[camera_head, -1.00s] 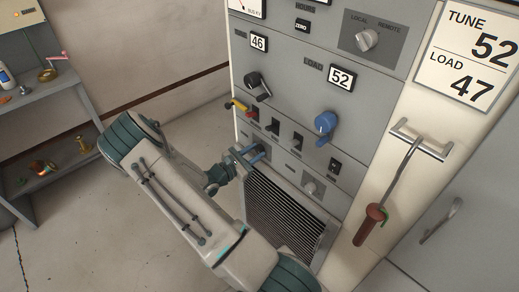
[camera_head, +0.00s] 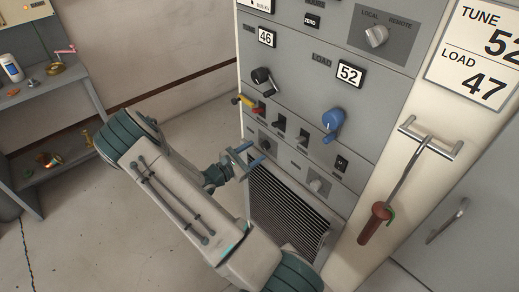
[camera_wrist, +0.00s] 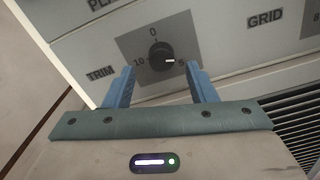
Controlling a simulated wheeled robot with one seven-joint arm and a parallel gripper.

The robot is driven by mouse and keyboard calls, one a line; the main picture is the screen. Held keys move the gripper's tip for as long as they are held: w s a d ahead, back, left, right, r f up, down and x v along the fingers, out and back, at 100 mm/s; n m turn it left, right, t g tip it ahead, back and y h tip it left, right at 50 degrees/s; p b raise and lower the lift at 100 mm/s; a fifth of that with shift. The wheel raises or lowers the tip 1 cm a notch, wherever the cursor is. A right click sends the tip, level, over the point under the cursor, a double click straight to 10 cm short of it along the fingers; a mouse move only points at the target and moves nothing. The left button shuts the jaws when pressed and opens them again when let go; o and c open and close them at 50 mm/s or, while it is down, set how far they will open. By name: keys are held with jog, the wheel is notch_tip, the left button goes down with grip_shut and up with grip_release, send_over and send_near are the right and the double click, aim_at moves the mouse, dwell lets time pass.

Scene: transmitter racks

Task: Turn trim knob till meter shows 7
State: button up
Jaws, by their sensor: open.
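The trim knob (camera_wrist: 161,56) is a round dark knob on a grey dial plate lettered TRIM, with marks 10, 0 and 5. Its white pointer line points right, toward the 5. In the head view the knob (camera_head: 265,143) shows small on the lower panel. My gripper (camera_wrist: 163,73) is open, its two blue fingers spread to either side below the knob and not touching it. In the head view my gripper (camera_head: 249,156) is in front of the panel, just below left of the knob. A meter (camera_head: 262,4) lettered BUS KV is cut off by the top edge; its reading is hidden.
A black crank (camera_head: 262,78), a blue knob (camera_head: 332,122) and several switches sit above the trim row. A louvred grille (camera_head: 285,215) lies below. A red-handled hook (camera_head: 376,218) hangs at right. A shelf (camera_head: 55,95) stands at left; the floor between is clear.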

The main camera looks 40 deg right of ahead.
jog(key=a+b, duration=0.1)
jog(key=a, duration=1)
jog(key=shift+s, duration=0.4)
jog(key=shift+d, duration=0.1)
jog(key=s+a+r+m+t+y, duration=0.1)
jog(key=s+a+r+m+y, duration=0.6)
jog(key=s+r+m+y, duration=0.1)
jog(key=s+a+r+m+y, duration=0.6)
jog(key=s+r+m+y, duration=0.2)
jog(key=s+r+y, duration=0.2)
jog(key=shift+s+a+r+t, duration=0.15)
jog(key=shift+a+r+t, duration=0.25)
jog(key=shift+r, duration=0.5)
dwell(0.6)
